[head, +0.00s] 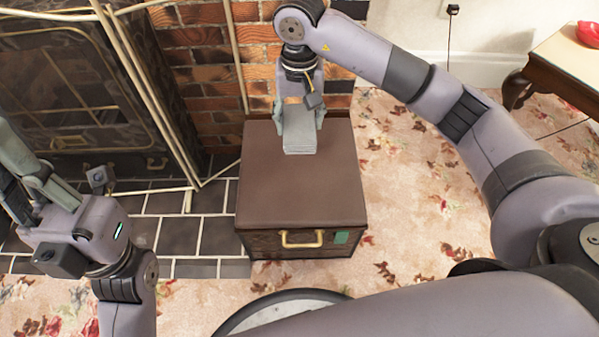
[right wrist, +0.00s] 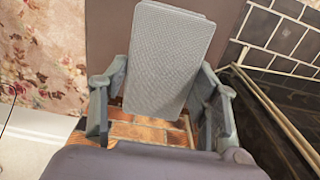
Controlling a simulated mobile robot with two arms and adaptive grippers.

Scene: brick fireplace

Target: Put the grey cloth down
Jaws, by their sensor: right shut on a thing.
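The grey cloth (head: 299,138) is a folded, flat rectangular pad. My right gripper (head: 299,118) is shut on it, with one finger at each long side. In the right wrist view the cloth (right wrist: 168,58) sits between the two fingers (right wrist: 160,95) of that gripper. The cloth is over the far part of the top of a brown box (head: 300,190). I cannot tell whether it touches the box top. My left gripper (head: 18,170) is at the left edge of the head view, away from the cloth, and its fingertips are partly cut off.
The box has a brass handle (head: 301,239) on its front, and most of its top is bare. A brick wall (head: 205,70) stands behind it and a fireplace screen (head: 80,110) to the left. A wooden table (head: 570,55) stands at the far right on flowered carpet (head: 420,190).

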